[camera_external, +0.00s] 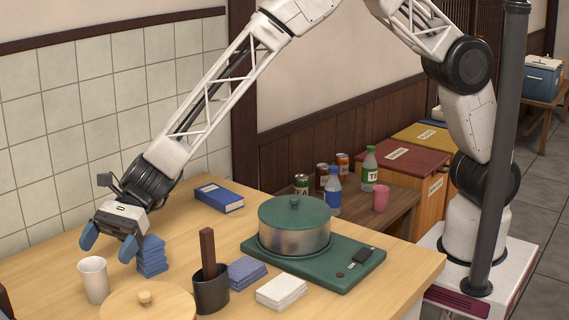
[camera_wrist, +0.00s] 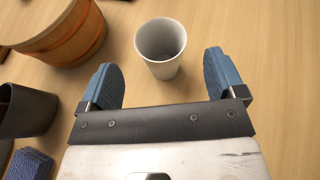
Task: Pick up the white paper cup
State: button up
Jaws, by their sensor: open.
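The white paper cup (camera_external: 94,280) stands upright on the light wooden table, near its left front part in the external view. In the wrist view the cup (camera_wrist: 161,48) is just ahead of my gripper, its open mouth facing the camera, roughly centred between the fingers. My gripper (camera_external: 109,243) has blue fingers and is above the table, a little behind and above the cup. In the wrist view the gripper (camera_wrist: 163,82) is open with nothing between its fingertips. The fingers appear apart from the cup.
A round wooden tub with a lid (camera_external: 147,303) and a dark holder (camera_external: 211,291) stand right of the cup. A green-lidded pot (camera_external: 294,229) sits farther right. Bare table surrounds the cup's left side.

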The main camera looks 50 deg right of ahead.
aim_at(100, 258)
jog(key=shift+x, duration=2.55)
jog(key=c, duration=1)
